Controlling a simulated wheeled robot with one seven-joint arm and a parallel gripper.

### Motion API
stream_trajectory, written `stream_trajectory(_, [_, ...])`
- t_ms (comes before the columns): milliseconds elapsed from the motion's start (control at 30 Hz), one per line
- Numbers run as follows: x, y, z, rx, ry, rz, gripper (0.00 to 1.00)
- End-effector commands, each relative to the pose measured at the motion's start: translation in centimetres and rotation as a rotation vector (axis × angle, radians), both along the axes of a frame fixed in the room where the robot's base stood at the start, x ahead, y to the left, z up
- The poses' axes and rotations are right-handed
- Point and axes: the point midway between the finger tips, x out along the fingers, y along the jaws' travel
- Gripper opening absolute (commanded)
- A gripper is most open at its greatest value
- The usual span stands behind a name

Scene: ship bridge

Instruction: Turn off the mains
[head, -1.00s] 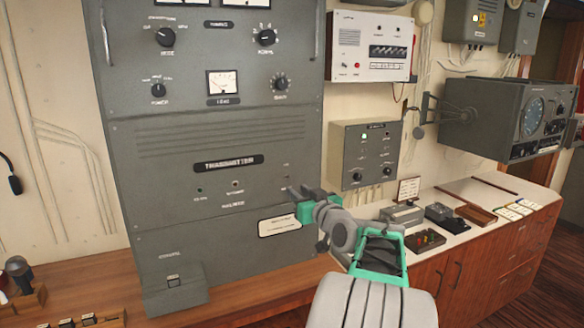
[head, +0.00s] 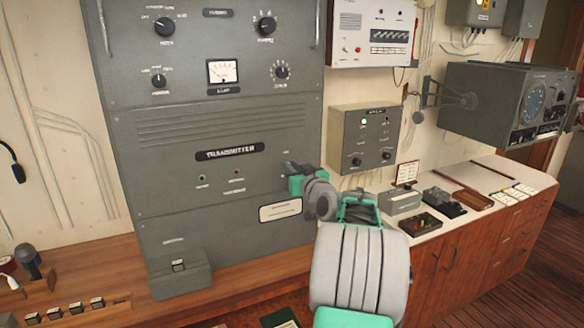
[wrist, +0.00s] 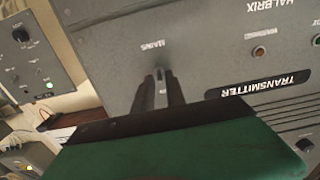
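The grey transmitter cabinet (head: 210,125) stands in front of me. In the wrist view its panel (wrist: 215,60) appears upside down, with the MAINS label above a small switch lever (wrist: 159,76). My gripper (head: 287,168) is at the right side of the cabinet's lower panel, just below the small label there. In the wrist view the two dark fingers of my gripper (wrist: 160,92) stand apart, one on each side of the lever. A gap shows between them. I cannot tell whether a finger touches the lever. In the head view my gripper hides the switch.
A grey box with a green lamp (head: 365,137) hangs on the wall right of the cabinet. A counter (head: 440,215) with small items stands below it. A wooden desk (head: 240,290) runs under the cabinet. An orange lamp (wrist: 258,52) shows near the switch.

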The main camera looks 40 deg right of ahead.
Motion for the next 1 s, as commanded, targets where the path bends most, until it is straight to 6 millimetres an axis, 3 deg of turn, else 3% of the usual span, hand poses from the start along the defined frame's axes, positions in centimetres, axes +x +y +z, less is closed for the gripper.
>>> stream_trajectory(200, [0.0,0.0,0.0,0.0,0.0,0.0,0.0])
stream_trajectory(667, [0.0,0.0,0.0,0.0,-0.001,0.0,0.0])
stream_trajectory(1000, [-0.1,0.1,-1.3,-0.02,-0.061,0.0,0.0])
